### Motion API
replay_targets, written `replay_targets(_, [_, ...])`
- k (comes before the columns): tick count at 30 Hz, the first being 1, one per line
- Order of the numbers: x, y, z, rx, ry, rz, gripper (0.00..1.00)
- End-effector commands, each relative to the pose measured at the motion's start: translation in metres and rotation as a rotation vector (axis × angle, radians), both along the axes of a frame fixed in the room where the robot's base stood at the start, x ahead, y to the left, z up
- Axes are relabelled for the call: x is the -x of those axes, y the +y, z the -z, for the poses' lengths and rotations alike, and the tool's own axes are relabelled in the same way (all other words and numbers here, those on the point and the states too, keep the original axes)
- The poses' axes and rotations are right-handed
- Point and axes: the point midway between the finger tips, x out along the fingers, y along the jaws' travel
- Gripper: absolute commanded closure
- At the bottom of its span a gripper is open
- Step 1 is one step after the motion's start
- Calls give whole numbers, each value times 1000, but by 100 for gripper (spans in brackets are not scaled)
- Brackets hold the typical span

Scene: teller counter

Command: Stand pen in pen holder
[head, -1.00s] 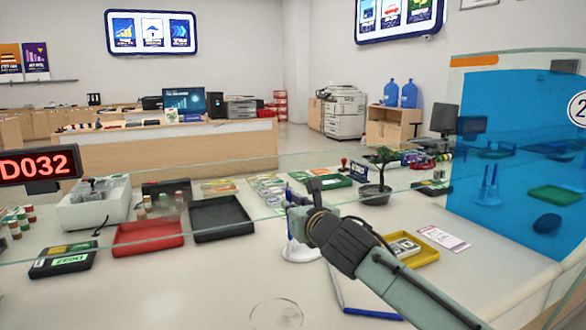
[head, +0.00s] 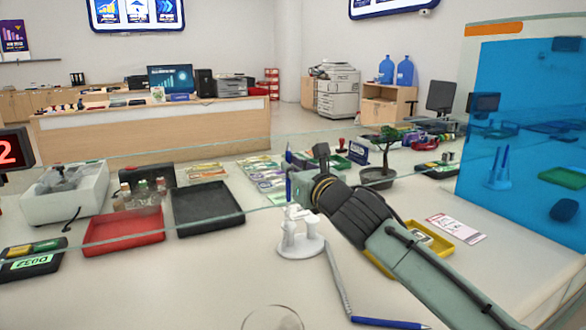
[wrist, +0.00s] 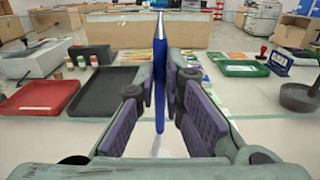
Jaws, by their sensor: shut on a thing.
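My gripper (head: 297,186) is shut on a blue pen (wrist: 159,70), which stands nearly upright between the purple finger pads in the wrist view. In the head view the pen (head: 289,188) shows as a thin blue upright line at the gripper's left end. The white pen holder (head: 300,245) stands on the counter, with a round base and upright tubes. In the head view the gripper and pen appear above and close to the holder. Whether the pen's lower end touches the holder cannot be told. The holder is not clearly visible in the wrist view.
A red tray (head: 122,232) and a black tray (head: 207,208) lie to the left. A yellow tray (head: 440,243) and a potted bonsai (head: 378,178) are to the right. A blue stick-like thing (head: 388,323) lies in front. A glass pane crosses the counter.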

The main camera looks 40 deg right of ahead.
Motion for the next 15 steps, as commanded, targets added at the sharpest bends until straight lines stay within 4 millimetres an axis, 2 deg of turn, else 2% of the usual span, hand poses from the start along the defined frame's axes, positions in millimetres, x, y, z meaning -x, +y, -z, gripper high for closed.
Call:
replay_targets(1, [0,0,8,0,0,0,100])
replay_targets(15, [0,0,41,-1,0,-1,100])
